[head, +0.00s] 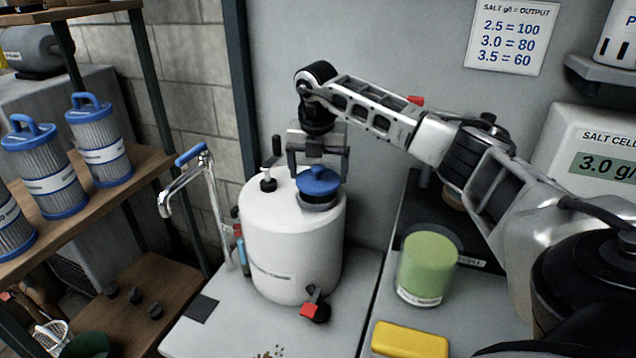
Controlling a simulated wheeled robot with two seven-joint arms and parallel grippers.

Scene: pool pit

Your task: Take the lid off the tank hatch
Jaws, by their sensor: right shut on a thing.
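The tank (285,240) is a white cylinder standing upright on the grey counter. The blue lid (318,180) with a raised knob sits over the dark hatch collar (320,203) on top of the tank, at its right side. Whether a small gap lies between lid and collar I cannot tell. My right gripper (318,170) comes down from above, its two fingers on either side of the lid's knob, and is shut on it. The knob is partly hidden by the fingers. My left gripper is not in view.
A black-handled fitting (268,180) rises from the tank top beside the lid. A tap (188,180) stands to the left. A red-handled valve (315,306) is at the tank's foot. A green canister (427,267) and yellow block (409,340) are on the right. Free counter lies in front.

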